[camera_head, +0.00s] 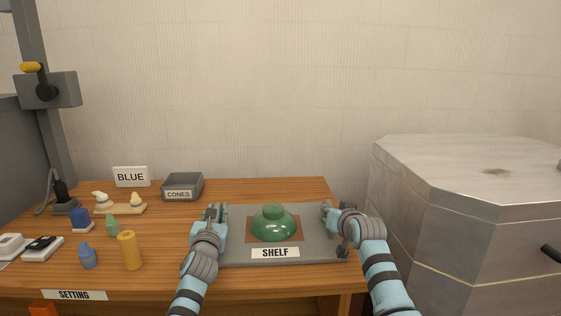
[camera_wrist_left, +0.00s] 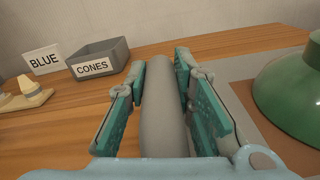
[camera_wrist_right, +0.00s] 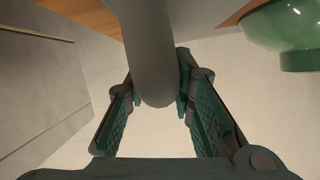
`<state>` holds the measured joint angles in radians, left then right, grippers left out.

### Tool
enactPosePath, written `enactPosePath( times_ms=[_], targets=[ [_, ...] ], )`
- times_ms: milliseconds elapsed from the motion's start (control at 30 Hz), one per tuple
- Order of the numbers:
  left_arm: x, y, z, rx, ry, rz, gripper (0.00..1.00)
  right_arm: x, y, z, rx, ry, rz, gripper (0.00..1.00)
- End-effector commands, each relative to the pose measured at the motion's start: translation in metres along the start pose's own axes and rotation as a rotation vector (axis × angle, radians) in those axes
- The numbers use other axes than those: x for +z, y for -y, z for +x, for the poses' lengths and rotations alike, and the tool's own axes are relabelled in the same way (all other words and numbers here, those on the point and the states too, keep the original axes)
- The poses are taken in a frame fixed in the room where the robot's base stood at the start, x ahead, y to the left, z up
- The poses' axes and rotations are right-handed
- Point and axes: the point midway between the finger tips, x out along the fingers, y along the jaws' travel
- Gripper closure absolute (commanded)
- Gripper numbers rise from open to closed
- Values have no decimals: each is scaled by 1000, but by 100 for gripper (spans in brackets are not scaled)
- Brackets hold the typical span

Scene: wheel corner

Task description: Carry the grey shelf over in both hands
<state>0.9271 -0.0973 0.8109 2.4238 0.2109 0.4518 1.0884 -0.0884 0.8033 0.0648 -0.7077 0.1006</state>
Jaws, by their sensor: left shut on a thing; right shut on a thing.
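The grey shelf (camera_head: 318,248) is a flat board with a "SHELF" label on its front, at the right end of the wooden table. A green rounded bowl-like piece (camera_head: 274,224) sits on a brown square in its middle. My left gripper (camera_head: 215,212) is at the shelf's left end, shut on a grey bar-shaped handle (camera_wrist_left: 165,110). My right gripper (camera_head: 328,210) is at the right end, shut on a similar grey handle (camera_wrist_right: 150,60). The green piece also shows in the left wrist view (camera_wrist_left: 290,95) and the right wrist view (camera_wrist_right: 290,35). The shelf's underside is hidden.
A grey "CONES" box (camera_head: 182,186), a "BLUE" sign (camera_head: 131,177), a yellow cylinder (camera_head: 129,250) and several small pieces stand on the table (camera_head: 180,272) to the left. A large pale block (camera_head: 480,215) stands to the right, across a gap from the table.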

Motion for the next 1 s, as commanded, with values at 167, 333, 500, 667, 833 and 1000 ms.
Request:
enactPosePath(
  times_ms=[167, 333, 500, 667, 833, 1000],
  targets=[
    [3, 4, 0, -6, 7, -3, 64, 0, 4, 0, -7, 1, 4, 64],
    [1, 2, 0, -4, 3, -1, 64, 1, 2, 0, -4, 1, 2, 64],
    [0, 1, 0, -2, 2, 0, 50, 1, 1, 0, -2, 2, 2, 64],
    [0, 1, 0, -1, 1, 0, 41, 1, 0, 0, -1, 2, 1, 64],
    [-3, 1, 0, -1, -6, 1, 41, 4, 0, 1, 1, 9, 1, 58],
    [-2, 1, 0, -1, -4, 1, 41, 3, 0, 0, 0, 6, 1, 41]
  ],
)
